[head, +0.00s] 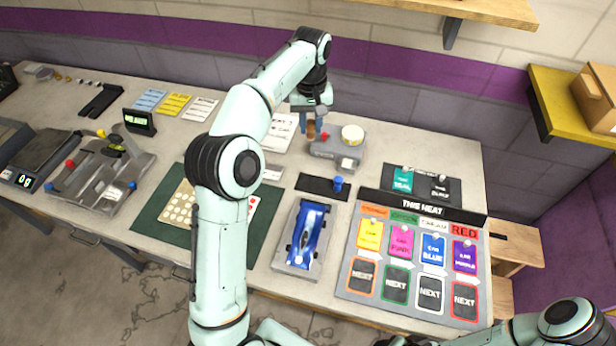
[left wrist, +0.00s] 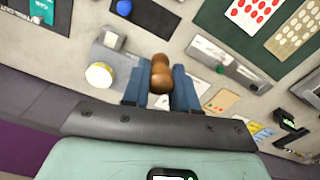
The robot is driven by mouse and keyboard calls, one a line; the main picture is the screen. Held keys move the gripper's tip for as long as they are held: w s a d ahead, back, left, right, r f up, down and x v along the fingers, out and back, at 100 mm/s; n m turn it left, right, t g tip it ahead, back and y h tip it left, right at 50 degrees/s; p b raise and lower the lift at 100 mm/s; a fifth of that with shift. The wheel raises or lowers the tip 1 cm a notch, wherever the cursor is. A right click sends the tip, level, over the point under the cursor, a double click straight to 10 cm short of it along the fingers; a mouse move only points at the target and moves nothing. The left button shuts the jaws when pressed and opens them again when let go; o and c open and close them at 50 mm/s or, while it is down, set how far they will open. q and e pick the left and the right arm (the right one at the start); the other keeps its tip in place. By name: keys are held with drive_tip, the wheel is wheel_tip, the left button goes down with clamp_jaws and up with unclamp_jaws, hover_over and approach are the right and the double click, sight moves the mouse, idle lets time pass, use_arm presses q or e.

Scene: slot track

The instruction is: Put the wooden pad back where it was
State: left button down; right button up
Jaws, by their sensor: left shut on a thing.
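My left gripper (head: 309,128) is above the back part of the table, with its blue fingers shut on a brown, rounded wooden piece (left wrist: 160,76), which looks like the wooden pad. The piece shows between both fingertips in the left wrist view, and a little of it shows in the head view (head: 311,131). Its lower end is hard to make out, so I cannot tell whether it touches anything. A grey block (head: 325,151) with a red knob and a cream round disc (head: 352,134) is just right of the fingers. My right gripper is out of view.
A black strip with a blue knob (head: 338,184) and a tray with a blue car (head: 308,235) lie nearer. The "THIS HEAT" board (head: 419,209) stands to the right. White papers (head: 283,134) lie left of the gripper. My left arm hides part of the green mat (head: 262,222).

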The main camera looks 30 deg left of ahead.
use_arm(q)
drive_tip(key=shift+s+a+f+b, duration=0.1)
drive_tip(key=shift+f+b, duration=0.15)
drive_tip(key=shift+f, duration=4.75)
drive_tip(key=shift+s+a+f+b, duration=0.1)
drive_tip(key=shift+f+b, duration=0.1)
drive_tip(key=shift+f, duration=4.75)
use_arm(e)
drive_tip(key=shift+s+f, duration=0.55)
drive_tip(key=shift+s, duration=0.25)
use_arm(q)
drive_tip(key=shift+f, duration=0.2)
drive_tip(key=c, duration=0.9)
unclamp_jaws()
